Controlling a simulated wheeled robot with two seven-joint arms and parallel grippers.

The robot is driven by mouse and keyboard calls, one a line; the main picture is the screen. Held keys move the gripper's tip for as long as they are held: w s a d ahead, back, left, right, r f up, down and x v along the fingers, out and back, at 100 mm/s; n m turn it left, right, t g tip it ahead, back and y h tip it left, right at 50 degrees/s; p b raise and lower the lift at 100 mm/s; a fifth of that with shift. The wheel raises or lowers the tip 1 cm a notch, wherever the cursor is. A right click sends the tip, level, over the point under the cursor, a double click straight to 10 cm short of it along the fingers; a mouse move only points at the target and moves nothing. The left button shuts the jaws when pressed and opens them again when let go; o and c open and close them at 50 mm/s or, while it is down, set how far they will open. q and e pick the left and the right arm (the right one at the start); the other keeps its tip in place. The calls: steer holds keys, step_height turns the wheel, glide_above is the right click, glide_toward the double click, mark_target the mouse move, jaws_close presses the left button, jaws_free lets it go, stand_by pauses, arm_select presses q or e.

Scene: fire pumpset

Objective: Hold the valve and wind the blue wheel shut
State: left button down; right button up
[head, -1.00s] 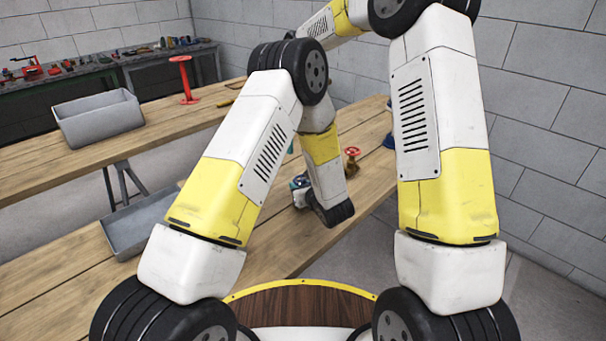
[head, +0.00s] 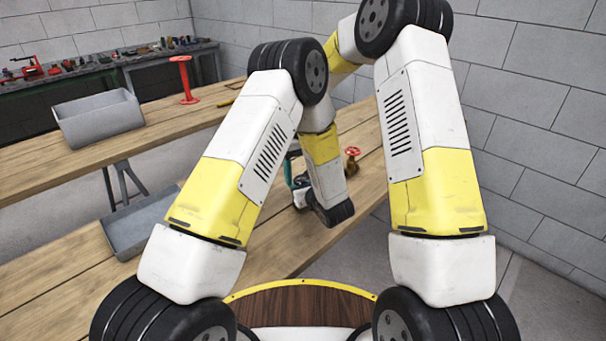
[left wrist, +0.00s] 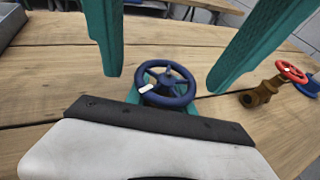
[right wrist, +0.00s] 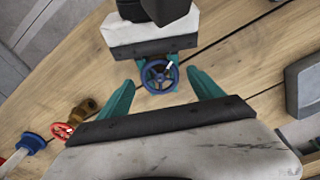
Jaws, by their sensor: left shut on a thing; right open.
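The blue wheel (left wrist: 167,84) faces up in the left wrist view, with a small white mark on its rim; it also shows in the right wrist view (right wrist: 158,74). My left gripper (left wrist: 168,101) is shut on the valve just below the wheel; the valve body is mostly hidden. My right gripper (right wrist: 163,80) is open, its teal fingers spread on either side of the wheel as seen from above. In the left wrist view these fingers come down from the top, apart from the wheel. In the head view my left arm hides most of this.
A brass valve with a red wheel (head: 352,153) stands to the right on the wooden bench (head: 75,275), with a blue part (right wrist: 33,141) beside it. A grey tray (head: 140,228) lies at left. Another grey bin (head: 100,125) and a red stand (head: 184,82) are on the far bench.

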steer(key=shift+f, duration=0.2)
steer(key=c, duration=1.4)
steer(key=shift+o, duration=0.2)
steer(key=shift+m, duration=1.5)
steer(key=o, duration=1.4)
steer(key=shift+c, duration=0.2)
steer(key=shift+r, duration=0.1)
step_height(320, 180, up, 12)
